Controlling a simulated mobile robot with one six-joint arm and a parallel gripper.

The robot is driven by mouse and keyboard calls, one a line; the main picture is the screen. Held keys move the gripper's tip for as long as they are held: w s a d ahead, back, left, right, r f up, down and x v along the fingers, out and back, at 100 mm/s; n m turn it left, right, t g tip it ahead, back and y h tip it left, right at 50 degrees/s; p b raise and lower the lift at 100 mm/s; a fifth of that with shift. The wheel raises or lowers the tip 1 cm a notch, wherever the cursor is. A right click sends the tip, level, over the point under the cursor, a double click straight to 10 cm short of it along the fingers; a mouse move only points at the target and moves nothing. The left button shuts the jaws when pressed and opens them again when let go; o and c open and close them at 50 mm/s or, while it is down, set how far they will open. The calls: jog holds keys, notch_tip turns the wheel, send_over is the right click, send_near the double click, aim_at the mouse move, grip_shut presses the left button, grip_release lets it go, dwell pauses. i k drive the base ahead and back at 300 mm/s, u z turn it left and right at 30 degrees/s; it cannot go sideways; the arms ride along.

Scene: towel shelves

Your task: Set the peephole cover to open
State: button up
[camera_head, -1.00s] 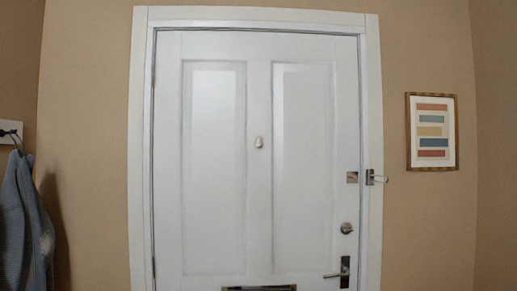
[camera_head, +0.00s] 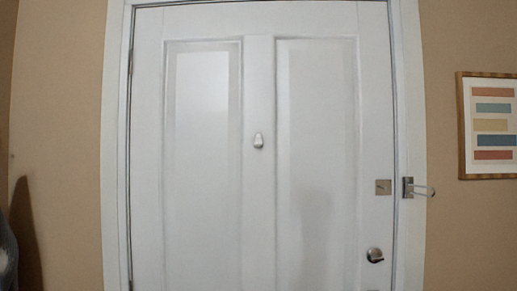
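The peephole cover (camera_head: 258,141) is a small pale drop-shaped piece on the middle upright of the white door (camera_head: 259,220), between the two long panels. It hangs with its wider end down, and no peephole lens shows around it. It is too small to make out more detail. My gripper is not in view.
A metal latch plate (camera_head: 383,187) and a swing-bar guard (camera_head: 409,188) sit at the door's right edge. A round lock (camera_head: 375,255) is below them. A framed striped picture (camera_head: 489,126) hangs on the right wall. A dark garment (camera_head: 8,250) shows at the left edge.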

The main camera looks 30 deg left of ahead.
aim_at(257, 142)
jog(key=i, duration=0.35)
jog(key=z, duration=0.05)
jog(key=k, duration=0.25)
jog(key=u, duration=2.8)
jog(key=i, duration=0.6)
jog(key=u, duration=0.05)
